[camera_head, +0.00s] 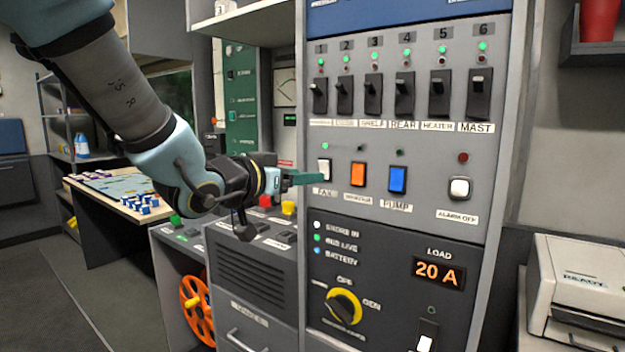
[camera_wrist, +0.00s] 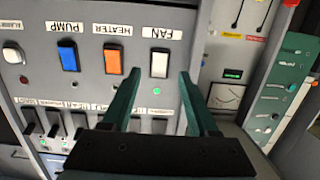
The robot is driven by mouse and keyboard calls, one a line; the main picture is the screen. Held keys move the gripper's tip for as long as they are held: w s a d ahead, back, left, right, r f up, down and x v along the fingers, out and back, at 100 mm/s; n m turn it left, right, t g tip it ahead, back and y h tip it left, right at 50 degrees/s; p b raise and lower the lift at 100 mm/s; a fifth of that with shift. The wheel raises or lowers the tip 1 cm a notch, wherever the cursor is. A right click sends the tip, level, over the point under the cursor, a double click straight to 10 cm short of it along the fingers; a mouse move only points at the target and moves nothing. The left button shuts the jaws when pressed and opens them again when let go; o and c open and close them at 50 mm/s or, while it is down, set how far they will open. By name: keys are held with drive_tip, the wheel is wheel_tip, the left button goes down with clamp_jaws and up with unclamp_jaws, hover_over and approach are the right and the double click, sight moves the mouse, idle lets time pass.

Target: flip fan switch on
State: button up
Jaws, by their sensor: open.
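The fan switch is a white rocker (camera_head: 324,169) on the grey panel, labelled FAN, at the left end of its row. It shows in the upside-down wrist view (camera_wrist: 159,65), with a lit green lamp (camera_wrist: 156,91) beside it. My gripper (camera_head: 316,179) is at the panel by this switch, with its green fingers open. In the wrist view the fingers (camera_wrist: 160,74) lie either side of the switch, with nothing held between them. I cannot tell whether a finger touches the rocker or which way it is tilted.
An orange rocker (camera_head: 358,174), a blue PUMP rocker (camera_head: 398,179) and a white ALARM OFF button (camera_head: 459,188) share the row. Several black breakers (camera_head: 373,94) are above. A console (camera_head: 255,255) stands at the left under my arm.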

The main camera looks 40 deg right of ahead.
drive_tip(key=v, duration=0.5)
drive_tip(key=shift+a, duration=0.3)
drive_tip(key=w+a+f+n+t+y+p, duration=0.1)
drive_tip(key=w+a+f+n+t+y, duration=0.1)
drive_tip(key=w+a+f+n+y, duration=0.45)
drive_tip(key=w+a+f+n+t+y, duration=0.15)
drive_tip(key=w+a+f+y, duration=0.3)
drive_tip(key=w+a, duration=0.55)
drive_tip(key=s+a+f+n+g+y, duration=0.2)
drive_tip(key=s+a+f, duration=0.3)
drive_tip(key=a, duration=0.6)
drive_tip(key=s+a+f+n+g+y+p, duration=0.1)
drive_tip(key=s+a+f+n+g+y, duration=0.1)
drive_tip(key=a, duration=0.9)
wheel_tip(320, 180, down, 3)
drive_tip(key=s+n+g, duration=0.1)
drive_tip(key=s+g, duration=0.1)
drive_tip(key=s, duration=0.1)
drive_tip(key=shift+n+y+p, duration=0.3)
drive_tip(key=shift+n, duration=0.1)
drive_tip(key=shift+a+r, duration=0.1)
drive_tip(key=shift+r, duration=0.05)
